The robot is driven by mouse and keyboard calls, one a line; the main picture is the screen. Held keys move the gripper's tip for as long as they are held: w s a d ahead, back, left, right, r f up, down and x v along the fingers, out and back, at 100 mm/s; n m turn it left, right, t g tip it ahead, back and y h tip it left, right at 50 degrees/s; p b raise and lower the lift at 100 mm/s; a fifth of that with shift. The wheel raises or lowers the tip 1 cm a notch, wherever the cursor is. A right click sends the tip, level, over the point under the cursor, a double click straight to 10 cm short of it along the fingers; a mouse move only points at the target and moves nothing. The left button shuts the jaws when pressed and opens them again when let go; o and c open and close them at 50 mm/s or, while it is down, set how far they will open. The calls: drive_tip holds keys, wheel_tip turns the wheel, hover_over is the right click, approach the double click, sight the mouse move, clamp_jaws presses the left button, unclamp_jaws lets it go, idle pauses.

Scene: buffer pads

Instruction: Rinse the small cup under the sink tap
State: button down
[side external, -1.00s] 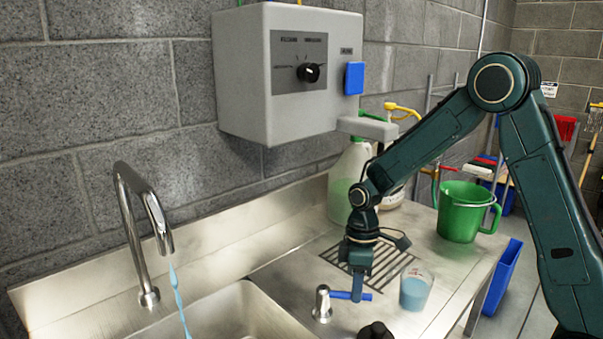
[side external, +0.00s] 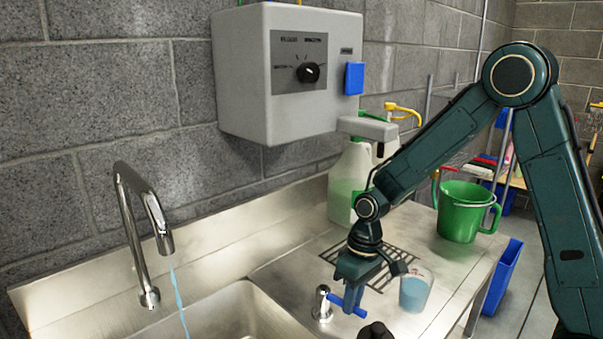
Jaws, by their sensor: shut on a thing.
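The small cup (side external: 415,289) is clear and holds blue liquid. It stands upright on the steel drainboard, just right of my gripper. My gripper (side external: 352,304) is shut on the blue tap lever (side external: 336,299), which sticks out from a short chrome valve post (side external: 322,304) at the sink's right edge. The fingers and the lever are both blue, so the exact contact is hard to see. The curved chrome tap (side external: 146,215) stands at the left, and a thin blue stream of water (side external: 178,292) runs from its spout into the sink basin (side external: 240,315).
A grey dispenser box (side external: 290,75) with a black knob hangs on the wall. Below it stand a jug of green liquid (side external: 347,185) and another bottle. A green bucket (side external: 462,212) stands at the back right. A black knob (side external: 376,331) is at the front edge.

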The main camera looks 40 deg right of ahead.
drive_tip(key=shift+a+m, duration=0.45)
drive_tip(key=shift+m, duration=0.25)
drive_tip(key=c, duration=1.4)
unclamp_jaws()
drive_tip(key=shift+r, duration=0.1)
drive_tip(key=d+r, duration=0.1)
drive_tip(key=r, duration=0.8)
drive_tip(key=d+r, duration=0.1)
drive_tip(key=r, duration=0.3)
drive_tip(key=shift+d+r, duration=0.2)
drive_tip(key=shift+d, duration=0.15)
